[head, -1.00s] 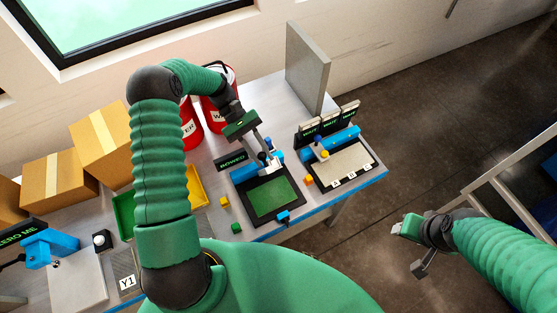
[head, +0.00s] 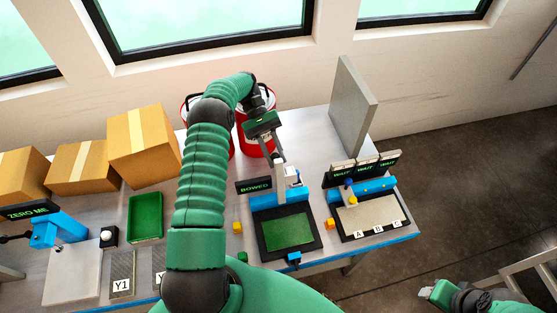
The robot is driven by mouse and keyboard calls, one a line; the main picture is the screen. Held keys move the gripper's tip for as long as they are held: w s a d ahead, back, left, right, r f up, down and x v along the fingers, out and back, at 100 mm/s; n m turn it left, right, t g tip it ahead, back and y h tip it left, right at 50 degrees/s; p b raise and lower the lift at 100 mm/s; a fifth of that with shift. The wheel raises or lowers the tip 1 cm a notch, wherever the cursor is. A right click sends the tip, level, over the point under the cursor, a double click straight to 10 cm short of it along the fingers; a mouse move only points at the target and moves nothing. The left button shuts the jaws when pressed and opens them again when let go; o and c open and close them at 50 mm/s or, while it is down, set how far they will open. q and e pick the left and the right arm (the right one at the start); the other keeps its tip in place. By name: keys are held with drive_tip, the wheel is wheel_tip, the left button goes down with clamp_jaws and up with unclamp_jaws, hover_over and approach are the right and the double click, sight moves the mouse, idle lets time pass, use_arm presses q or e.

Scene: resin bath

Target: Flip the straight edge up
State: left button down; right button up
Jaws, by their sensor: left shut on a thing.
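The straight edge appears to be the pale grey bar (head: 280,184) at the station with the BOWED sign (head: 254,185). It stands roughly upright at the back of a black-framed plate with a green panel (head: 288,232), by a blue block (head: 266,202). My left gripper (head: 279,160) points down from behind and is shut on the upper part of the bar; its fingertips partly merge with it.
To the right is a pale panel (head: 368,216) marked A, B, C with WAIT signs (head: 366,167). A tall grey board (head: 352,108) stands behind. Red buckets (head: 256,139), cardboard boxes (head: 145,145) and a green tray (head: 145,217) are at the back and left. Small yellow and green cubes lie near the plate.

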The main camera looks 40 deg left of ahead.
use_arm(q)
drive_tip(key=shift+w+a+f, duration=0.15)
drive_tip(key=shift+a+f, duration=0.15)
drive_tip(key=shift+d, duration=0.15)
drive_tip(key=c, duration=1.3)
unclamp_jaws()
drive_tip(key=shift+o, duration=0.6)
drive_tip(key=shift+r, duration=0.1)
drive_tip(key=shift+r, duration=0.1)
